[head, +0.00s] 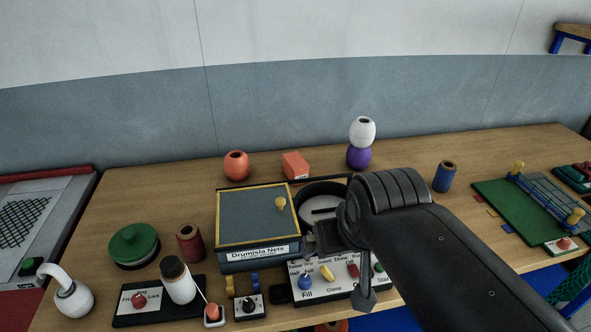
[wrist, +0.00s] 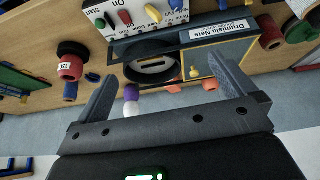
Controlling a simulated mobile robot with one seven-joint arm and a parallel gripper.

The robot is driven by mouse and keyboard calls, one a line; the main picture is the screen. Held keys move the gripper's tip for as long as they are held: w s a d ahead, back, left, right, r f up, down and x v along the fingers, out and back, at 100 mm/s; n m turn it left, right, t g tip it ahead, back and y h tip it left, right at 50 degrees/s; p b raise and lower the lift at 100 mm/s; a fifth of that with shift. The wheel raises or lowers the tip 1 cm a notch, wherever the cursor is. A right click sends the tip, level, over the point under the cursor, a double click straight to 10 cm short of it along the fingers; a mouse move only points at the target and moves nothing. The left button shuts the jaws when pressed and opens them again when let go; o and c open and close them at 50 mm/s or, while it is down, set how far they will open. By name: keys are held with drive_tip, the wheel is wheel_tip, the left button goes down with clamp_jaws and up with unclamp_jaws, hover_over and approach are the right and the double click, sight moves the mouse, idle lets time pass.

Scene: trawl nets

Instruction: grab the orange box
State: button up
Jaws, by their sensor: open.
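The orange box (head: 295,165) is a small block with a pale label on its front, standing on the wooden table behind the grey-topped machine. In the wrist view, which looks upside down, the orange box (wrist: 173,88) shows as a small orange patch beyond the machine, partly hidden. My gripper (wrist: 163,68) is open, with nothing between its fingers. In the head view my arm reaches in from the lower right and its end is over the machine's front right, nearer than the box and apart from it. The arm hides much of the gripper there.
The machine (head: 254,213) has a yellow-knobbed lid and a round dark bowl (head: 320,190) beside it. An orange vase (head: 236,165) stands left of the box. A white vase (head: 362,129) on a purple one (head: 358,156) stands right. The table behind the box is clear.

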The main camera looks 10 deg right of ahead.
drive_tip(key=w+d+r+n+g+h, duration=0.25)
drive_tip(key=w+n, duration=0.25)
drive_tip(key=w, duration=0.8)
drive_tip(key=n+h, duration=1.1)
drive_tip(key=n, duration=0.4)
hover_over(300, 163)
drive_tip(key=w+a, duration=0.1)
drive_tip(key=a, duration=0.1)
drive_tip(key=shift+y, duration=0.25)
wheel_tip(300, 163, down, 15)
drive_tip(key=shift+w+r, duration=0.1)
drive_tip(key=shift+r, duration=0.1)
drive_tip(key=shift+w+a+f, duration=0.1)
drive_tip(key=shift+w+f, duration=0.15)
drive_tip(key=shift+f, duration=0.25)
wheel_tip(300, 163, down, 4)
drive_tip(key=shift+f, duration=0.1)
wheel_tip(300, 163, down, 2)
drive_tip(key=shift+f, duration=0.25)
drive_tip(key=x, duration=0.2)
drive_tip(key=shift+w+d+f, duration=0.1)
drive_tip(key=shift+d, duration=0.3)
drive_tip(key=c, duration=0.7)
drive_tip(key=shift+c, duration=0.7)
